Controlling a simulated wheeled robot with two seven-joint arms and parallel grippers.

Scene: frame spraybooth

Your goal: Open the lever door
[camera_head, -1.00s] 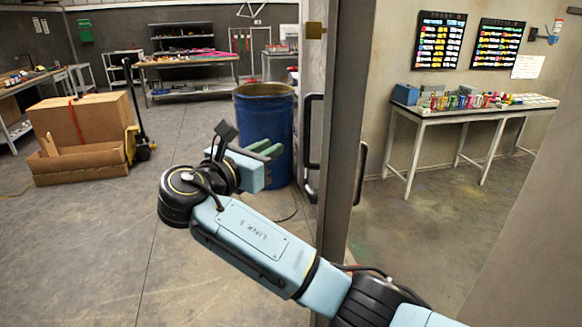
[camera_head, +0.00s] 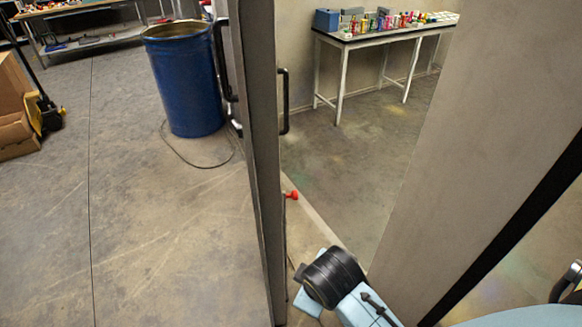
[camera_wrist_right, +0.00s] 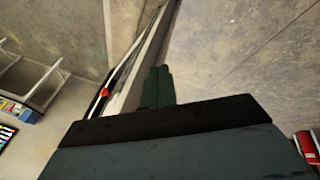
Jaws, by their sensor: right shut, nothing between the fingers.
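The grey door (camera_head: 262,190) stands nearly edge-on in the head view, with floor visible on both sides of it. A black bar handle (camera_head: 285,102) is on its right side, and another black handle (camera_head: 222,60) is on its left. My right arm comes in at the bottom of the head view, and its wrist is low, just right of the door edge; the fingertips are not clear there. In the right wrist view my right gripper's green fingers (camera_wrist_right: 157,84) are together and empty, beside the pale edge strip. My left gripper is out of view.
A small red-tipped part (camera_head: 291,195) sits low by the door. A blue barrel (camera_head: 187,85) and a cable are on the floor left. A table (camera_head: 390,32) with bottles stands beyond on the right. A grey panel (camera_head: 475,130) fills the right side.

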